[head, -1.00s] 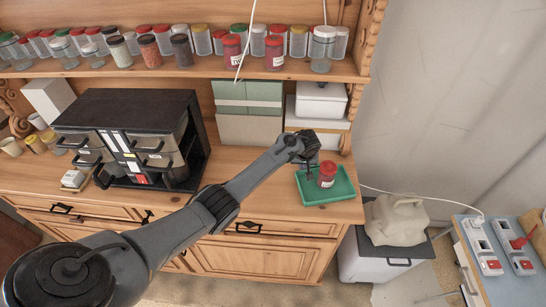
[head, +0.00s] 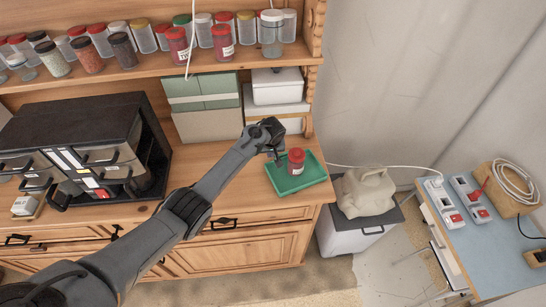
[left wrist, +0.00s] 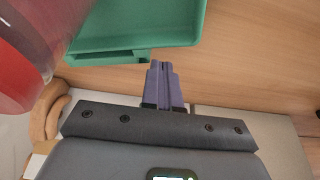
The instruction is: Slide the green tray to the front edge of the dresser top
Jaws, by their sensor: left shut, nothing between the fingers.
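The green tray (head: 309,178) lies on the right end of the wooden dresser top (head: 225,198), close to its front right corner. A red jar with a red lid (head: 296,162) stands upright in the tray. My left gripper (head: 278,158) is at the tray's back left side, beside the jar. In the left wrist view the shut, empty fingertips (left wrist: 162,68) are right by the rim of the tray (left wrist: 105,57); I cannot tell whether they touch it. The jar (left wrist: 35,45) fills the upper left there. My right gripper is not in view.
A black drawer cabinet (head: 80,140) stands left on the dresser top. Green and grey boxes (head: 205,105) and white boxes (head: 276,88) stand at the back. A shelf (head: 160,70) of several jars is above. The top left of the tray is clear.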

